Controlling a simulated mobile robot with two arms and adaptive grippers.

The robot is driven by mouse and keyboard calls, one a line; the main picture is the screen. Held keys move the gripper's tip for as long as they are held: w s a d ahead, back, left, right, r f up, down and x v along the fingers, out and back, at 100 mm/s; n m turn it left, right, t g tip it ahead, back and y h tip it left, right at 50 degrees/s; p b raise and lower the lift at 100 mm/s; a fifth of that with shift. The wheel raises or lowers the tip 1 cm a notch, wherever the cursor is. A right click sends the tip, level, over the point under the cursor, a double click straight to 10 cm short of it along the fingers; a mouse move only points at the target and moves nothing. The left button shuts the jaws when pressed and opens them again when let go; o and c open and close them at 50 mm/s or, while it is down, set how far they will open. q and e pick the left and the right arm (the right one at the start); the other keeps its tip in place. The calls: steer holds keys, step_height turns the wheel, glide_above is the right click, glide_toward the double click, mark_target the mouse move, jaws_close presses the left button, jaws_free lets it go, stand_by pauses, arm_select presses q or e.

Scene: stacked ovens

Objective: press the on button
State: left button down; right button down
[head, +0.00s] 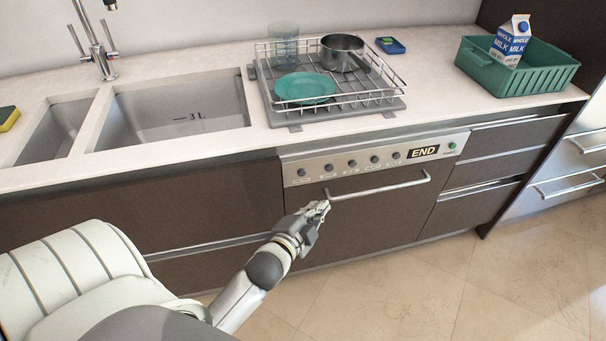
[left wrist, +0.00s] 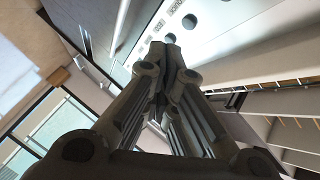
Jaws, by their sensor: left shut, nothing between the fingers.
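The dishwasher's control panel (head: 330,165) runs under the counter edge, with a row of dark round knobs and a display (head: 423,152) reading END. A small green button (head: 452,145) sits at the panel's right end and is probably the on button; its label is too small to read. My left gripper (head: 322,206) is shut and empty, near the left end of the door handle (head: 385,188), below and left of the green button. In the left wrist view its fingertips (left wrist: 158,45) are together, with the panel's dark knobs (left wrist: 189,20) beyond them. My right gripper is not in view.
The handle bar sticks out from the dishwasher door (head: 390,215). On the counter are a dish rack (head: 375,101) with a pan and plate, and a green crate (head: 500,85) holding a milk carton. The floor in front is clear.

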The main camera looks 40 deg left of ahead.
mark_target(302, 173)
arm_select(q)
steer(key=w+a+b, duration=0.1)
steer(key=w+a, duration=0.4)
steer(key=a, duration=0.1)
steer(key=shift+w+a, duration=0.35)
stand_by(0.8)
steer(key=shift+w, duration=0.1)
stand_by(0.7)
steer(key=shift+w+a, duration=0.2)
steer(key=shift+a, duration=0.1)
